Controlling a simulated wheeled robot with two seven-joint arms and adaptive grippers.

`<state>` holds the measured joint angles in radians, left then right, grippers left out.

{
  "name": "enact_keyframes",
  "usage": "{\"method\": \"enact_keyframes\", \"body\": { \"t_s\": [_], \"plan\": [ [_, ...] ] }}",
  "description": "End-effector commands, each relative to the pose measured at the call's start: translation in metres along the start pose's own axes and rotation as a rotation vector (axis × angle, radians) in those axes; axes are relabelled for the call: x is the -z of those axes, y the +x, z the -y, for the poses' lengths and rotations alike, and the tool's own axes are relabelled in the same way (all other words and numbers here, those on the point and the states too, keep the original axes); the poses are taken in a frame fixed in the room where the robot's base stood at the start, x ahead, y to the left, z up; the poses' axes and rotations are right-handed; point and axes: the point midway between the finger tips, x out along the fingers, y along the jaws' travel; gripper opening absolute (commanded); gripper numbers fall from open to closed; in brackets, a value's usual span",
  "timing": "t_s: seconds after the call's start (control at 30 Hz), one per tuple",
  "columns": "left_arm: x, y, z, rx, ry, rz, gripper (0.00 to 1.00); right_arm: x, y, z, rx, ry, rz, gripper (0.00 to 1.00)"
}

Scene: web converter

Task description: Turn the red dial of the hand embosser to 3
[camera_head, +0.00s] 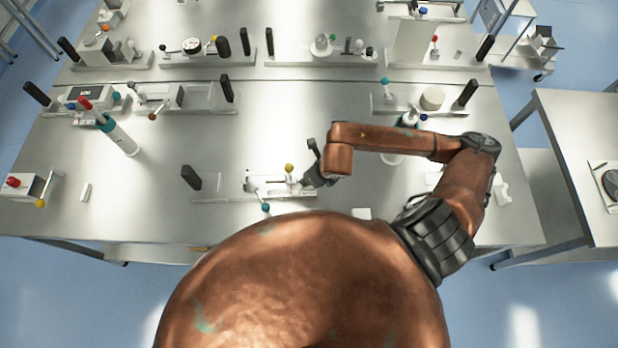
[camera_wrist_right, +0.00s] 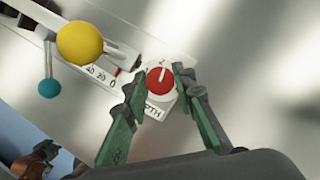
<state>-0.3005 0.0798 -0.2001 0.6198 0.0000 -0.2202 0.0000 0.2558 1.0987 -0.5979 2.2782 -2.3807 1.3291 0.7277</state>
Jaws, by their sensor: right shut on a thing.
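The red dial (camera_wrist_right: 160,81) is round, with a pale pointer mark, and sits on a white plate lettered partly "…PTH" in the right wrist view. The mark points roughly up in the picture, toward a small digit that looks like 2. My right gripper (camera_wrist_right: 161,77) has one finger on each side of the dial and is shut on it. In the head view, my right gripper (camera_head: 318,174) is at the right end of the embosser (camera_head: 240,188), and the dial cannot be made out there. My left gripper is not in view.
A yellow ball knob (camera_wrist_right: 81,42) and a teal knob (camera_wrist_right: 49,88) stand beside the dial, near a scale marked 40, 20, 0. Other fixtures line the back of the steel table (camera_head: 350,95).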

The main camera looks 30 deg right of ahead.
Motion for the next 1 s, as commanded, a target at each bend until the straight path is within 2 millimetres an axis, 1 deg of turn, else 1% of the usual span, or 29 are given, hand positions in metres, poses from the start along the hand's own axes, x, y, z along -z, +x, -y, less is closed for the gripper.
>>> {"method": "enact_keyframes", "body": {
  "t_s": [0.03,0.2,0.5,0.73,1.0],
  "plan": [
    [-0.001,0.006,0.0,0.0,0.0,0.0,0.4,0.0,0.002,-0.003,0.012,0.039,0.004,0.0],
    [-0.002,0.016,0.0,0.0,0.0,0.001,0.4,0.0,0.002,-0.004,0.073,0.189,0.003,0.0],
    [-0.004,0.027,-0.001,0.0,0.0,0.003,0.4,-0.001,0.001,-0.004,0.173,0.427,0.001,0.0],
    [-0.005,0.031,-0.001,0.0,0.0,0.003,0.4,-0.001,0.001,-0.004,0.228,0.556,0.0,0.0],
    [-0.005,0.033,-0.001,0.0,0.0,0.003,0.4,-0.002,0.0,-0.004,0.26,0.632,0.001,0.0]
  ]
}}
